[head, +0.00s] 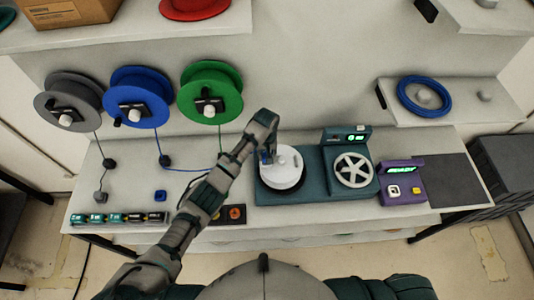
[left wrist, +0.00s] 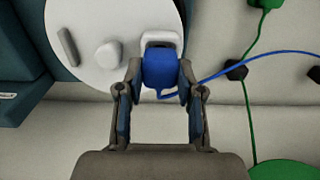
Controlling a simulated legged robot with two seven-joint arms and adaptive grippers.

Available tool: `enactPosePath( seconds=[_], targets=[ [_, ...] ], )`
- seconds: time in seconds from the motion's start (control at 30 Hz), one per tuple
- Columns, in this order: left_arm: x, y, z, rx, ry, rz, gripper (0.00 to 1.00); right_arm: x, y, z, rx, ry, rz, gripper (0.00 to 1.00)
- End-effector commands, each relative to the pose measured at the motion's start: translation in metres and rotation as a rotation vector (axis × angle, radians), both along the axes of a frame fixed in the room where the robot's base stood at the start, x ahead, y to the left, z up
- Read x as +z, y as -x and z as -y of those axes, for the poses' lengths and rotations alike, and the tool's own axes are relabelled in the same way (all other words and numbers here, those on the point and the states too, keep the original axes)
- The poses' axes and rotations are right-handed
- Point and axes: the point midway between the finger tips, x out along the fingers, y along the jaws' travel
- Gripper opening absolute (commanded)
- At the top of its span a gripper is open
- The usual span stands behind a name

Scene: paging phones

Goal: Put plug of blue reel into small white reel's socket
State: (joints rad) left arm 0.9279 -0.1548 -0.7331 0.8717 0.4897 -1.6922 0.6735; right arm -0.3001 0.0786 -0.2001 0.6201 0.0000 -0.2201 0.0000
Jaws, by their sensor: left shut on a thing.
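The blue reel (head: 137,97) hangs on the back wall between a grey and a green reel. Its blue cable runs down through a dark guide to the right. The small white reel (head: 285,172) lies flat on a teal machine and also shows in the left wrist view (left wrist: 90,50). Its white socket (left wrist: 162,38) sits at the rim. My left gripper (head: 266,152) is shut on the blue plug (left wrist: 159,71), right at the socket. The plug's front end meets or overlaps the socket; how deep it sits I cannot tell. My right gripper is not in view.
The teal machine (head: 318,188) also carries a spoked white wheel (head: 353,170) and a lit display. A purple device (head: 401,180) stands to its right. Dark cable guides, a blue socket block (head: 160,196) and a row of small labelled boxes (head: 115,218) lie left of my arm.

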Motion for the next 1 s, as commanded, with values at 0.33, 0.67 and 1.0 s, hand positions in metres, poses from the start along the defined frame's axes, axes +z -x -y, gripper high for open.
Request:
enactPosePath(
  seconds=[0.33, 0.67, 1.0],
  targets=[
    [-0.0002, 0.0001, 0.0001, 0.0, 0.0, 0.0, 0.12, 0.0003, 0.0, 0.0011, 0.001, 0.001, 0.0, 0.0],
    [-0.0068, 0.0002, 0.0001, -0.001, 0.0, 0.0, 0.12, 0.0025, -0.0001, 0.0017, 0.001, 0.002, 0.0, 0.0],
    [-0.008, 0.0002, 0.0, -0.001, 0.0, 0.0, 0.12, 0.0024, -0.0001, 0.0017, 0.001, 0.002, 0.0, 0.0]
  ],
)
